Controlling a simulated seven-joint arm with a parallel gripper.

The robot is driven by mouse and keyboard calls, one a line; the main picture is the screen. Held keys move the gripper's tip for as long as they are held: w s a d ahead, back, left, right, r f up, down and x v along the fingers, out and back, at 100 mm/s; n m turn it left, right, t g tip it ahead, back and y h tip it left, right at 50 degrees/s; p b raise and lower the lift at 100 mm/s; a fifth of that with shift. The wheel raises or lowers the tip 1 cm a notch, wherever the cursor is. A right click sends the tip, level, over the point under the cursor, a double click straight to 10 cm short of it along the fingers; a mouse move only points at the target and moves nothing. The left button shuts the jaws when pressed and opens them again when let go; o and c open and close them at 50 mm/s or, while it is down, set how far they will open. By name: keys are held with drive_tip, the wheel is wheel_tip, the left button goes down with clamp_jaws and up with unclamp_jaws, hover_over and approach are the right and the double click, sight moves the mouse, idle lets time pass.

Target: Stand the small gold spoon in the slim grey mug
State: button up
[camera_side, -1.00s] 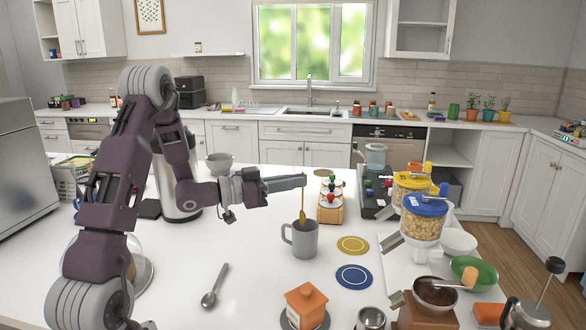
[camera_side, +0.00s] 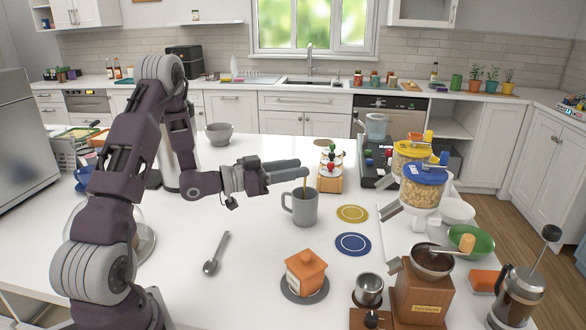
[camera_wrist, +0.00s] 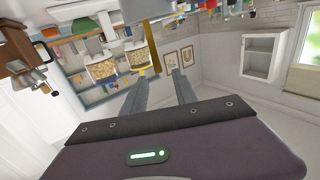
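The small gold spoon (camera_side: 305,184) stands in the slim grey mug (camera_side: 304,211), its lower part hidden inside. Its handle leans slightly above the rim. The mug is upright on the white counter, with its handle to the left. My gripper (camera_side: 300,169) is just above the mug, at the top of the spoon. In the wrist view, my two fingers (camera_wrist: 160,76) are apart with a clear gap. The gold spoon (camera_wrist: 152,58) shows beyond the tips, near the grey mug (camera_wrist: 146,10); no finger visibly presses on it.
A silver spoon (camera_side: 215,254) lies left of the mug. An orange lidded pot (camera_side: 306,271) stands in front. Yellow (camera_side: 352,213) and blue (camera_side: 353,244) coasters lie to the right. A rack of coloured capsules (camera_side: 330,175) is behind. Cereal dispensers (camera_side: 422,186) stand farther right.

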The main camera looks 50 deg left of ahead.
drive_tip(key=v, duration=0.7)
idle(0.7)
drive_tip(key=w+d+r+g+y, duration=0.2)
drive_tip(key=d+r+g+y, duration=0.1)
drive_tip(key=r+g+y, duration=0.4)
drive_tip(key=s+d+n+g+h, duration=0.1)
drive_tip(key=s+d+g, duration=0.1)
drive_tip(key=s+d, duration=0.6)
drive_tip(key=s+d+n+g+h, duration=0.1)
drive_tip(key=s+d+n+g, duration=0.1)
drive_tip(key=s+d, duration=0.7)
drive_tip(key=s, duration=0.7)
drive_tip(key=shift+g, duration=0.4)
